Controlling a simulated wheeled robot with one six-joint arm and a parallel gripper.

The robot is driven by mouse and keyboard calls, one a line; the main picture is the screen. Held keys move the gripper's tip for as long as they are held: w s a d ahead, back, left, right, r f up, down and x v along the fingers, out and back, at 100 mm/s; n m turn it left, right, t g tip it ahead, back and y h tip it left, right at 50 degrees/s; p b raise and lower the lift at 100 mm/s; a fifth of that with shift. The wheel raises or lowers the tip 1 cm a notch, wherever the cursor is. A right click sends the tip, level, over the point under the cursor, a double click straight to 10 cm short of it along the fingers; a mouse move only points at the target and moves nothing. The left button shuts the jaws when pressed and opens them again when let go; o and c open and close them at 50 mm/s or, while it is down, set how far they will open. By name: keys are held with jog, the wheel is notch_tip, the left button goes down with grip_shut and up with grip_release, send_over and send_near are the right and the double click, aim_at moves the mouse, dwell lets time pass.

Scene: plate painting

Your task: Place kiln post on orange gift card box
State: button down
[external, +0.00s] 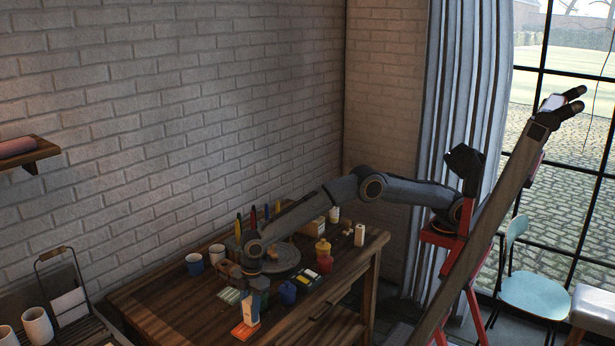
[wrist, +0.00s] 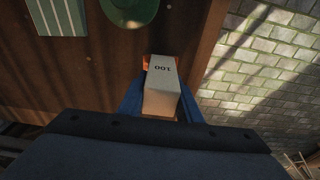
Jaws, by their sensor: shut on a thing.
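The kiln post is a pale block marked "100" in the wrist view (wrist: 161,93). My gripper (wrist: 160,104) is shut on it, with a blue finger on each side. In the external view my gripper (external: 256,284) points down at the table's front edge, and the pale post (external: 250,308) shows below it. The orange gift card box (external: 244,331) is directly beneath the post. I cannot tell whether post and box touch.
The wooden table (external: 150,305) ends close by the box.

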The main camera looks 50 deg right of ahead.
jog(key=shift+f, duration=0.1)
jog(key=c, duration=1.3)
grip_release()
jog(key=r+b, duration=0.1)
jog(key=r, duration=0.3)
jog(key=d+r+b, duration=0.1)
jog(key=r, duration=0.3)
jog(key=r+b, duration=0.1)
jog(key=r, duration=0.3)
jog(key=shift+d+r, duration=0.1)
jog(key=shift+d, duration=0.3)
